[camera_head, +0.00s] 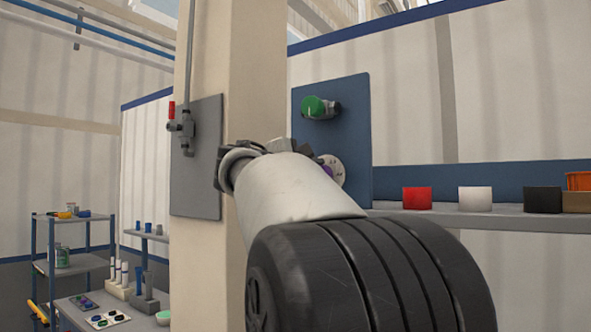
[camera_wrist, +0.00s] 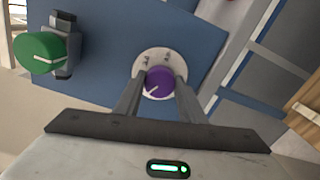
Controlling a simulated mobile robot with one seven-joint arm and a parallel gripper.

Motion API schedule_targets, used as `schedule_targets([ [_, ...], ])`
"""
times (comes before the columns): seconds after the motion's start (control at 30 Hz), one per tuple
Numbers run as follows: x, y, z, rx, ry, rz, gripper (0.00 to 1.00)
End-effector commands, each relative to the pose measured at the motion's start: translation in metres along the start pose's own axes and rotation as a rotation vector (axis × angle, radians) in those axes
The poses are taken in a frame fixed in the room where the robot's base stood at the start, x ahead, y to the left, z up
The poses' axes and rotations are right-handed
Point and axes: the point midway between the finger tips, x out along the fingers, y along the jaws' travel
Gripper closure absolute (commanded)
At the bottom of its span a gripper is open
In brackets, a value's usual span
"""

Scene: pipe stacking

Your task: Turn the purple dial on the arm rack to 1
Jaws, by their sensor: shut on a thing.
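The purple dial (camera_wrist: 160,82) sits on a round pale plate (camera_wrist: 150,62) fixed to a blue panel (camera_wrist: 110,70). A white pointer line shows on the dial, toward its lower left in the wrist view; the plate's marks are too small to read. My gripper (camera_wrist: 158,90) is shut on the purple dial, with one finger on each side of it. In the head view my arm hides most of the dial, and only a sliver of purple (camera_head: 328,170) shows beside the pale plate (camera_head: 334,165) on the blue panel (camera_head: 352,125).
A green knob (camera_head: 314,107) sticks out of the same panel above the dial; it also shows in the wrist view (camera_wrist: 40,53). A shelf (camera_head: 520,218) at right bears red (camera_head: 417,198), white (camera_head: 475,199) and black (camera_head: 543,200) blocks. A beige column (camera_head: 255,80) stands left of the panel.

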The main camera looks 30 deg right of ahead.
Motion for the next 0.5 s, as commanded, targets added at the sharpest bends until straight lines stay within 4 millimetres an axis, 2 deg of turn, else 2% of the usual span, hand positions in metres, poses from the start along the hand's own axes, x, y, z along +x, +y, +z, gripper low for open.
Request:
schedule_targets([
  [0.5, 0.0, 0.0028, 0.0002, -0.427, 0.0, -0.002, 0.86],
])
